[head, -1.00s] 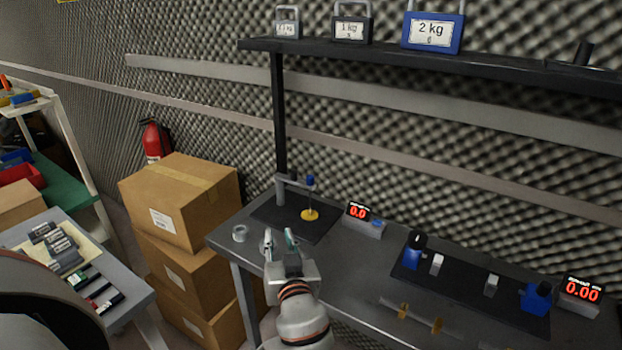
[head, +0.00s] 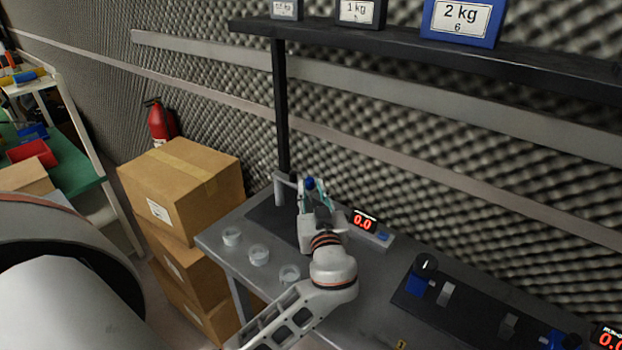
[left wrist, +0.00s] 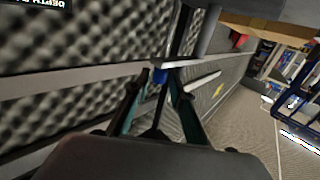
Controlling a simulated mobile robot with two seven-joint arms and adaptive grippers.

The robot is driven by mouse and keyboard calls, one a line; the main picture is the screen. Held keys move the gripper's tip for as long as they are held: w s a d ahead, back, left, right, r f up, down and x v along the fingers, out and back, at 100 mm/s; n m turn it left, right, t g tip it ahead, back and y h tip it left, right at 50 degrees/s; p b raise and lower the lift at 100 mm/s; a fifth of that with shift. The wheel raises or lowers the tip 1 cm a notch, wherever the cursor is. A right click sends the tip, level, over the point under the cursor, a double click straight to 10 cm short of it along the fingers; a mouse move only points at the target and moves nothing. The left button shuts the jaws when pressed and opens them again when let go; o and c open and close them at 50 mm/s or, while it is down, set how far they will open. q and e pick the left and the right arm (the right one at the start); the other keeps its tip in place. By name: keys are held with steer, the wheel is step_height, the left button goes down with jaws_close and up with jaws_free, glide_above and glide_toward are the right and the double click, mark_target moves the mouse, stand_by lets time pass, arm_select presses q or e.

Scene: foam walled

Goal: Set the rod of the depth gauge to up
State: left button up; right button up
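The depth gauge stands at the back left of the grey bench. Its grey stand (head: 281,188) shows, and the blue cap (head: 309,183) of its rod pokes up behind my gripper. The rod's lower part and yellow foot are hidden by my gripper in the head view. My left gripper (head: 316,197) is at the gauge, fingers pointing toward the rod. In the left wrist view its two teal-lined fingers (left wrist: 158,100) are apart, and the blue cap (left wrist: 160,76) shows between their tips. I cannot tell whether either finger touches it. My right gripper is in neither view.
A red readout showing 0.0 (head: 365,221) stands just right of the gauge. Several small clear rings, one here (head: 259,254), lie along the bench's front left. A black shelf (head: 400,45) with weights hangs above. Stacked cardboard boxes (head: 180,190) stand left of the bench.

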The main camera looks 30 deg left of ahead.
mark_target(311, 185)
arm_select(q)
steer(key=shift+p+x, duration=0.3)
steer(key=shift+x, duration=1.45)
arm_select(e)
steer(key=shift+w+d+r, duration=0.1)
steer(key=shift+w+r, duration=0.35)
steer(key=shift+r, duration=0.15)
arm_select(q)
jaws_close()
